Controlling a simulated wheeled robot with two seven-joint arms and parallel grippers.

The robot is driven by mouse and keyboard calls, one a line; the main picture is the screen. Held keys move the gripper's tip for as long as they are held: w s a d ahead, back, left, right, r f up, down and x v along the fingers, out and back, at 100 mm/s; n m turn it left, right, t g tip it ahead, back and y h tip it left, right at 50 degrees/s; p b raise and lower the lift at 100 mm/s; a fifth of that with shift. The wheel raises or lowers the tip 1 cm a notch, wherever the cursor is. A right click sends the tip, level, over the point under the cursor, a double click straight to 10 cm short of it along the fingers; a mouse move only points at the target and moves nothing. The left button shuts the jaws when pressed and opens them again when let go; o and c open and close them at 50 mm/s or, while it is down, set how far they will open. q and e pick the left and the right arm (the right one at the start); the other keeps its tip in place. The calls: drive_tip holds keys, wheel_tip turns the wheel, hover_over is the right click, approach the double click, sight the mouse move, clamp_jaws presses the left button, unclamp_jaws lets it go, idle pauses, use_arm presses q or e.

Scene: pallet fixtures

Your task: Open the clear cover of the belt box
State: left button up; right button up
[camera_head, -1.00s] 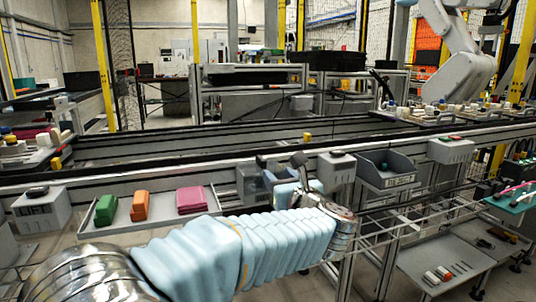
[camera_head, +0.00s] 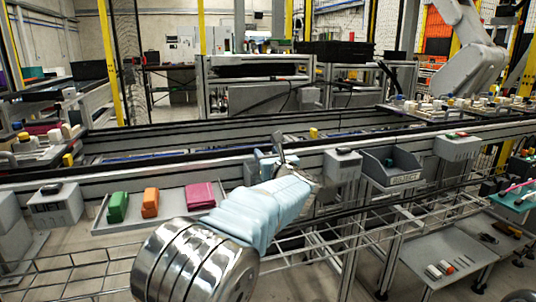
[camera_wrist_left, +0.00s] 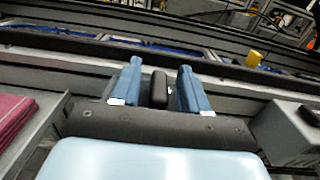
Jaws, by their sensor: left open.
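My left gripper (camera_head: 283,160) reaches from the bottom, past the near rail of the conveyor, its arm in a pale blue sleeve. In the left wrist view its two blue fingers (camera_wrist_left: 157,86) stand apart, open. A dark rounded block (camera_wrist_left: 159,89) shows between them; I cannot tell whether it is a handle or touches a finger. My right gripper is not in view.
Left of my arm, a tray (camera_head: 172,213) holds green, orange and pink pieces. A grey box with a black top (camera_head: 342,166) stands close right of the gripper, then a reject bin (camera_head: 391,167). A wire rack lies below.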

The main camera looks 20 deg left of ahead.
use_arm(q)
clamp_jaws()
